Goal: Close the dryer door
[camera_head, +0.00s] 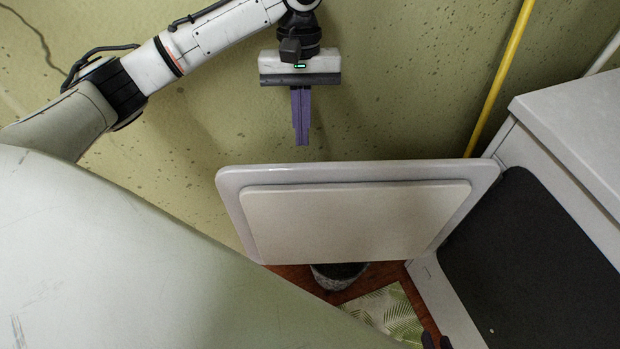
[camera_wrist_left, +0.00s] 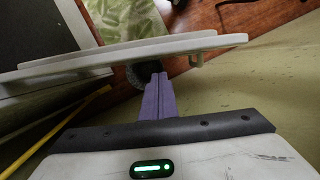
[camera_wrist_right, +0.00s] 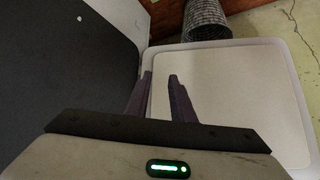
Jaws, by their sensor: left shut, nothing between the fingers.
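The dryer (camera_head: 580,130) stands at the right, its dark opening (camera_head: 530,270) facing left. Its white door (camera_head: 228,185) hangs wide open, its inner panel (camera_head: 355,215) facing me. My left gripper (camera_head: 301,143) is shut and empty, pointing down beyond the door's top edge, on its outer side. In the left wrist view the closed fingers (camera_wrist_left: 157,80) point at the door's edge (camera_wrist_left: 100,58); I cannot tell whether they touch it. My right gripper (camera_wrist_right: 160,76) is open and empty, over the door's inner side (camera_wrist_right: 235,95) beside the opening; only its dark fingertips (camera_head: 436,342) show in the head view.
A grey basket (camera_head: 338,275) stands on the floor below the door and shows in the right wrist view (camera_wrist_right: 205,20). A leaf-patterned mat (camera_head: 388,312) lies beside it. A yellow pipe (camera_head: 498,75) runs along the green wall (camera_head: 410,80) behind the door.

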